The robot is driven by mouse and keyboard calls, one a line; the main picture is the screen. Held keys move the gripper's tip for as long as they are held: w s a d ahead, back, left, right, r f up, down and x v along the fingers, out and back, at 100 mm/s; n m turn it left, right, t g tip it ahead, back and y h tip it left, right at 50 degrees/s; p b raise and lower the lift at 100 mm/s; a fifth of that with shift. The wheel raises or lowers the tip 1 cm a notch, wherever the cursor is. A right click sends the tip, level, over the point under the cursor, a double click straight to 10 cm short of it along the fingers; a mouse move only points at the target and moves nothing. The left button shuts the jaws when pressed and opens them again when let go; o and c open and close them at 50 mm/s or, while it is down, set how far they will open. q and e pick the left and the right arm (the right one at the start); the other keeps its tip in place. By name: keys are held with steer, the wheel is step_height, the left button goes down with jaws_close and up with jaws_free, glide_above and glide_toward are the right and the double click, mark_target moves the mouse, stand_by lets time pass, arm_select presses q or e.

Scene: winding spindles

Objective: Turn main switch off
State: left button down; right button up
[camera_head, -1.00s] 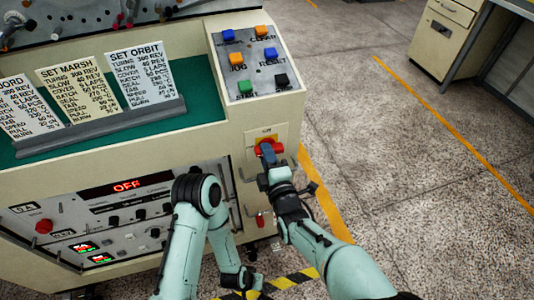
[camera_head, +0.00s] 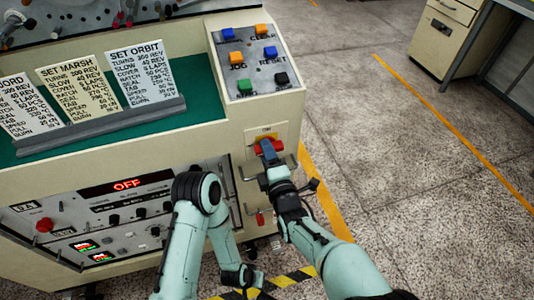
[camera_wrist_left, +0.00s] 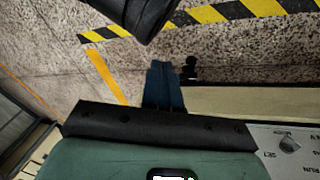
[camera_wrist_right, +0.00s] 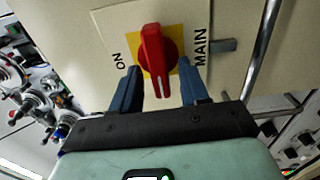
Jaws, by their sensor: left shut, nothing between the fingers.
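The main switch (camera_wrist_right: 152,55) is a red rotary handle on a yellow plate. It sits on a panel marked ON and MAIN in the right wrist view. A white mark shows on the handle's end nearer my gripper. My right gripper (camera_wrist_right: 160,85) is open, with one blue finger on each side of the handle and visible gaps beside it. In the head view the switch (camera_head: 276,147) is partly hidden by my right gripper (camera_head: 268,153). My left gripper (camera_wrist_left: 163,66) is shut and empty, low over the floor beside the machine.
A button panel (camera_head: 270,83) with several coloured buttons lies above the switch. A metal rail (camera_wrist_right: 262,60) runs beside the switch. A red display (camera_head: 127,185) on the front panel reads OFF. Recipe cards (camera_head: 140,75) stand on the green top.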

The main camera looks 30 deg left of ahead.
steer(key=shift+s, duration=0.1)
arm_select(q)
steer(key=shift+s+d+r+p, duration=0.15)
steer(key=shift+d+r+p, duration=0.2)
steer(key=shift+r, duration=0.2)
steer(key=shift+s+d+r+p, duration=0.15)
steer(key=shift+d+r+p, duration=0.05)
steer(key=shift+r+p, duration=0.3)
arm_select(e)
steer(key=v, duration=1.3)
steer(key=shift+d, duration=0.2)
